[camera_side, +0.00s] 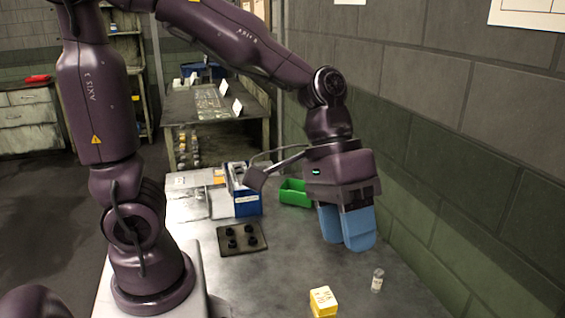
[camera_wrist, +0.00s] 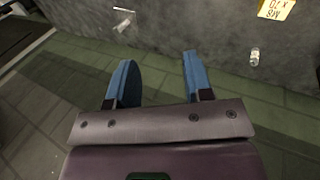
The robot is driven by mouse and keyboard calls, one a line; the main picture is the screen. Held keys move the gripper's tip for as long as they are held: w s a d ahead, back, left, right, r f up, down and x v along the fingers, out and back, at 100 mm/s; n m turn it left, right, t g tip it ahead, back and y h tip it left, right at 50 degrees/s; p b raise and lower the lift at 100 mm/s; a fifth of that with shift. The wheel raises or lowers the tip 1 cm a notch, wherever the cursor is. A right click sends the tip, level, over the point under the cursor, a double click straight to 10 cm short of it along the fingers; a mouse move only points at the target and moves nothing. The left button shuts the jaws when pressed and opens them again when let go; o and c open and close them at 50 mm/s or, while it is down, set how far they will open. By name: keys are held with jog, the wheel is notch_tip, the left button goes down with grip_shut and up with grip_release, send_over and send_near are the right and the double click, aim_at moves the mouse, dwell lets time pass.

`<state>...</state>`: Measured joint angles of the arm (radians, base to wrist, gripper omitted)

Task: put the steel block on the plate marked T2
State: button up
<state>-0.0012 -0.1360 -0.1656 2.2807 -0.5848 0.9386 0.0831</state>
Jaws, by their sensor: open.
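My gripper (camera_side: 345,238) is open, its two blue fingers apart above the table near the wall. The wrist view shows the empty gap between the fingers (camera_wrist: 157,57). A small shiny metal piece (camera_wrist: 124,25), perhaps the steel block, lies on the table beyond the left finger in the wrist view. A small white piece (camera_wrist: 121,9) is beside it. I cannot make out either in the side view, where my gripper may hide them. No T2 marking is readable. A flat metal sheet (camera_side: 187,206) lies at the table's left, but I cannot tell whether it is the marked plate.
A yellow box (camera_side: 323,302) and a small clear cylinder (camera_side: 377,280) stand at the front. A dark plate with black knobs (camera_side: 230,252), a blue box (camera_side: 248,204) and a green bin (camera_side: 295,194) are further back. The brick wall (camera_side: 470,210) is close on the right.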

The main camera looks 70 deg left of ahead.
jog(key=s+a+r+t+y, duration=0.2)
jog(key=s+a, duration=0.1)
jog(key=a, duration=0.3)
jog(key=s+a+r+m+t+y, duration=0.1)
jog(key=s+a+r+t+y, duration=0.1)
jog(key=a, duration=0.4)
jog(key=shift+s+r+t+y, duration=0.4)
jog(key=shift+s+r+y, duration=0.2)
jog(key=shift+s+r, duration=0.1)
